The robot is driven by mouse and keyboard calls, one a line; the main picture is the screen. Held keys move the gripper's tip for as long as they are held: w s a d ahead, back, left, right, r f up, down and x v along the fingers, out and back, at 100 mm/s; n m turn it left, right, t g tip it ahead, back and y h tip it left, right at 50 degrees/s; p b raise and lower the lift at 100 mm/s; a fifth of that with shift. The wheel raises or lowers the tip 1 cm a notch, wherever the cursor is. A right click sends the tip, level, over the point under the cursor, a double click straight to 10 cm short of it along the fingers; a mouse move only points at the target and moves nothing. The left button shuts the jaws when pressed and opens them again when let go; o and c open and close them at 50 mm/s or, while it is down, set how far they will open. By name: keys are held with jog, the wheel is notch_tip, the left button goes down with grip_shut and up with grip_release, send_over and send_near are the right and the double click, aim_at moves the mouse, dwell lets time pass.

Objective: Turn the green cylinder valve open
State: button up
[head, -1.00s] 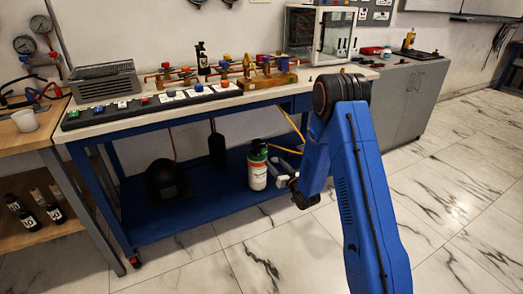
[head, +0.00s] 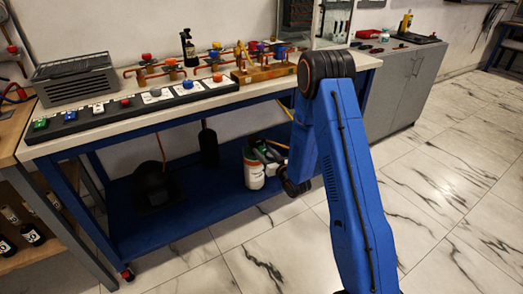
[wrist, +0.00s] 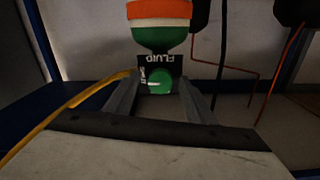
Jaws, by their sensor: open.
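The cylinder (head: 254,172) stands on the lower blue shelf, with a white body, an orange band and a green top. In the wrist view it appears upside down (wrist: 160,32) at the top centre. Its round green valve knob (wrist: 158,82) with a white pointer mark sits beside an upside-down black plate (wrist: 172,64) lettered FLUID; the smaller lettering is hard to read. My gripper (wrist: 159,94) is open, with one finger on either side of the knob in the picture. I cannot tell whether the fingers touch it. In the head view my gripper (head: 297,186) is dark and right of the cylinder.
The workbench top (head: 62,143) is above the shelf (head: 215,205), carrying a row of buttons and a pipe rig. A dark rounded object (head: 155,184) sits left on the shelf. A yellow hose (wrist: 80,98) passes beside my gripper. Floor at right is clear.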

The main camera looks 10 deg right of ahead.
jog(key=c, duration=1.1)
jog(key=shift+n, duration=0.3)
jog(key=n, duration=0.3)
jog(key=shift+n, duration=0.3)
jog(key=n, duration=0.4)
jog(key=shift+n, duration=0.3)
jog(key=n, duration=0.4)
jog(key=shift+n, duration=0.3)
jog(key=shift+f+n, duration=0.1)
jog(key=shift+n, duration=2.1)
jog(key=shift+o, duration=0.3)
